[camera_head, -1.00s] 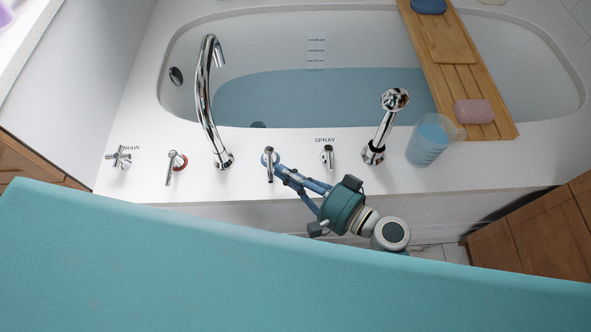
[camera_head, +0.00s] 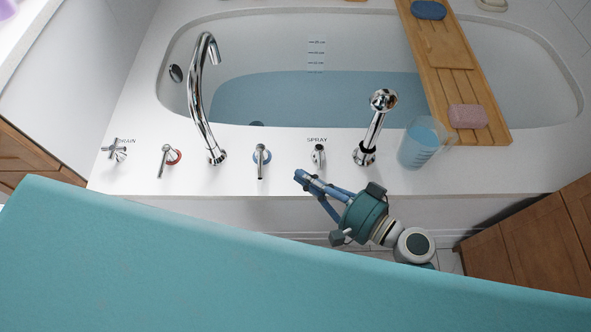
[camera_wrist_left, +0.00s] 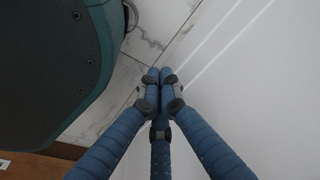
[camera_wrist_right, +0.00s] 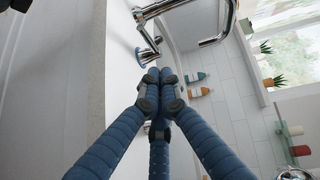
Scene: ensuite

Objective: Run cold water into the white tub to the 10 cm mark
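The white tub (camera_head: 240,30) holds blue water (camera_head: 320,98), with its far edge by the lowest line of the depth scale (camera_head: 316,55); I cannot read the labels. The chrome spout (camera_head: 203,95) arches over the tub, with no visible stream. The blue-ringed tap handle (camera_head: 261,160) points toward the front; it also shows in the right wrist view (camera_wrist_right: 146,54). My right gripper (camera_head: 300,176) is shut and empty at the deck's front edge, to the right of that handle and apart from it. My left gripper (camera_wrist_left: 158,73) is shut and empty in its wrist view, above the floor.
The red-ringed handle (camera_head: 169,158), drain cross handle (camera_head: 116,150), spray handle (camera_head: 318,155) and hand shower (camera_head: 374,128) line the deck. A blue cup (camera_head: 420,142) stands at the right. A wooden tray (camera_head: 455,75) with soap (camera_head: 467,117) spans the tub.

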